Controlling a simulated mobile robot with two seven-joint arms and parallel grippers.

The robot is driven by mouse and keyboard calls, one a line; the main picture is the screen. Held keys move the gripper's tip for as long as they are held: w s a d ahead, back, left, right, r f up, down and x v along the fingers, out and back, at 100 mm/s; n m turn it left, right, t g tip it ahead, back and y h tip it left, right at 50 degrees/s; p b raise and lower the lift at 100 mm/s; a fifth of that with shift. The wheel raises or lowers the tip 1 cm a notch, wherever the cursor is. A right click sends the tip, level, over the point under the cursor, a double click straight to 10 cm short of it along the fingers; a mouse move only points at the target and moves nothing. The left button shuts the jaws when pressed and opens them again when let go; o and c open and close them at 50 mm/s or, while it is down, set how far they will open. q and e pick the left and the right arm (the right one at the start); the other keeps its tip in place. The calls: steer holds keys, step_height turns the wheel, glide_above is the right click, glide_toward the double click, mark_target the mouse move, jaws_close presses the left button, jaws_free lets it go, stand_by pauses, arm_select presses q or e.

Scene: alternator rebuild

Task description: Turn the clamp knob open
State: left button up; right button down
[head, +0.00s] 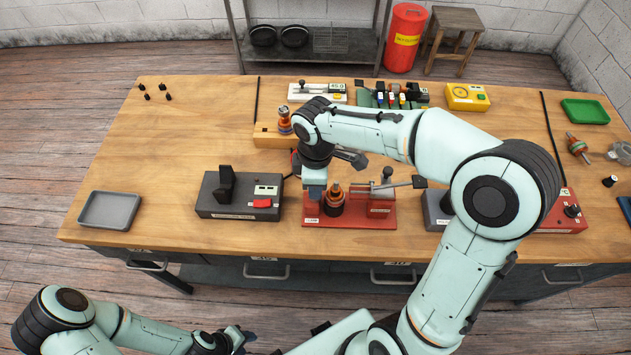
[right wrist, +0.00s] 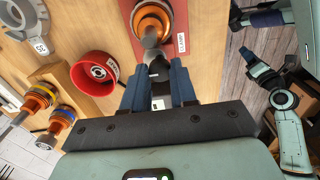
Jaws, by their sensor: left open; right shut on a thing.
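The red clamp fixture (head: 378,220) stands on the bench and carries an upright copper-and-black rotor (head: 334,202). My right gripper (head: 314,190) reaches down at the fixture's left end, just left of the rotor. In the right wrist view, its blue fingers (right wrist: 158,80) are shut on a small dark piece, which looks like the clamp knob (right wrist: 157,67); the fingers hide most of it. The rotor (right wrist: 152,22) shows just beyond the fingertips. My left gripper (head: 236,340) is open and empty, low in front of the bench.
A dark tester (head: 238,208) stands left of the fixture, and a grey tray (head: 108,210) further left. A wooden stand (head: 270,136) with rotors is behind my right gripper. A red ring-shaped cup (right wrist: 95,73) lies near it. A lever with a black handle (head: 419,181) sticks out right.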

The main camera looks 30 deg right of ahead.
stand_by(0.4)
steer(key=c, duration=1.2)
jaws_free()
steer(key=shift+o, duration=0.2)
steer(key=shift+r, duration=0.1)
arm_select(q)
steer(key=shift+w+r+p, duration=0.8)
steer(key=shift+w+r, duration=0.35)
arm_select(e)
step_height(320, 180, up, 13)
arm_select(q)
steer(key=shift+s, duration=0.15)
